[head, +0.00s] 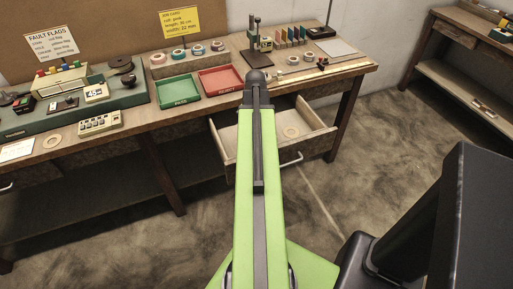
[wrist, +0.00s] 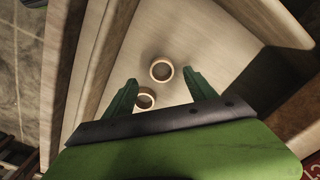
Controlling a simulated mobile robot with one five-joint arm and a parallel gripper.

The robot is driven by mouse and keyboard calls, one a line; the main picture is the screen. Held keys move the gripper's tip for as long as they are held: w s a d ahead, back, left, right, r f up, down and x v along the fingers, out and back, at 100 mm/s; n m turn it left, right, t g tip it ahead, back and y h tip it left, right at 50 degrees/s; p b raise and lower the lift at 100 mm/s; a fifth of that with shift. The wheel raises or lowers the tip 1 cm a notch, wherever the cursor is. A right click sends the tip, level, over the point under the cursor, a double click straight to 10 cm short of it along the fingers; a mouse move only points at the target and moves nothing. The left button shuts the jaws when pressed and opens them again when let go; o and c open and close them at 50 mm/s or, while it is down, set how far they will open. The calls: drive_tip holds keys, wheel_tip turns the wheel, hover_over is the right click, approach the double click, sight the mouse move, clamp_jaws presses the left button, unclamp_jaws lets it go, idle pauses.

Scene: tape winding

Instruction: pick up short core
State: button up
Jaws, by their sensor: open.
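Two pale ring-shaped cores lie on the drawer floor in the wrist view. One core (wrist: 161,69) lies between and just beyond my fingertips; a second core (wrist: 145,99) lies nearer, beside the left finger and partly covered by it. I cannot tell for sure which is the short one. My gripper (wrist: 160,77) is open above the drawer, with nothing held between its green fingers. In the head view one core (head: 291,132) shows in the open drawer (head: 312,140), right of my arm. My arm hides my gripper and part of the drawer there.
The drawer's wooden walls stand close around my gripper. On the bench above are a green pass tray (head: 179,91), a red reject tray (head: 221,80), several tape rolls (head: 197,50) and a dark stand (head: 257,55).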

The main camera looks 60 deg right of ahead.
wheel_tip(320, 180, down, 5)
drive_tip(key=b, duration=0.5)
drive_tip(key=shift+w+f, duration=0.1)
drive_tip(key=shift+f, duration=0.1)
drive_tip(key=shift+r, duration=0.2)
drive_tip(key=c, duration=1.4)
wheel_tip(320, 180, up, 10)
drive_tip(key=p, duration=1)
drive_tip(key=shift+r, duration=0.2)
